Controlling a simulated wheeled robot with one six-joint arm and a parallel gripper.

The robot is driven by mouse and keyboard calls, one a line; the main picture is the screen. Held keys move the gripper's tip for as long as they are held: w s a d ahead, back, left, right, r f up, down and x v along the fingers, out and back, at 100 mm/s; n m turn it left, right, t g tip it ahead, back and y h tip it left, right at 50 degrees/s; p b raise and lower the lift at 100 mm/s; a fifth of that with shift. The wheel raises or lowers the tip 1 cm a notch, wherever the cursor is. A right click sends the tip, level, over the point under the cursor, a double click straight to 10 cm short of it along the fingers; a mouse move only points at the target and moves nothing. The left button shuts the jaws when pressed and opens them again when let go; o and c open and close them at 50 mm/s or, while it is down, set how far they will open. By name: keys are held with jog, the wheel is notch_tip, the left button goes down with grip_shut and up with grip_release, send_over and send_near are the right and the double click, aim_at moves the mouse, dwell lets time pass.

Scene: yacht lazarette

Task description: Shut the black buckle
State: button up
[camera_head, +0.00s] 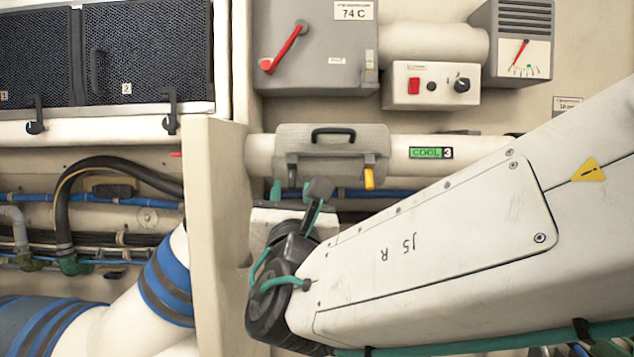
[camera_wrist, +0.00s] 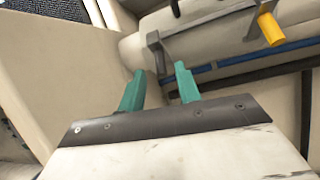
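A grey case (camera_head: 330,140) with a black handle is mounted on the pale pipe. The black buckle (camera_head: 291,172) hangs at its lower left, seen small and partly crowded by my gripper. In the wrist view the buckle (camera_wrist: 155,48) is a dark strip hanging down from the case's edge, apparently unlatched. A yellow buckle (camera_head: 369,178) hangs on the case's right side; it also shows in the wrist view (camera_wrist: 270,29). My gripper (camera_wrist: 159,69) has its two teal fingers apart and nothing clamped. The buckle's lower end appears in the gap between the fingertips; the depth between them is unclear.
A beige upright panel (camera_head: 217,230) stands close left of my gripper. A pale pipe (camera_head: 470,147) and blue lines (camera_wrist: 240,62) run behind. Black latches (camera_head: 171,112) hang below the mesh panels at upper left. A grey box with a red lever (camera_head: 285,48) is above the case.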

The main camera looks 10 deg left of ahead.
aim_at(293, 184)
jog(key=shift+x, duration=2)
jog(key=shift+d, duration=0.1)
grip_shut()
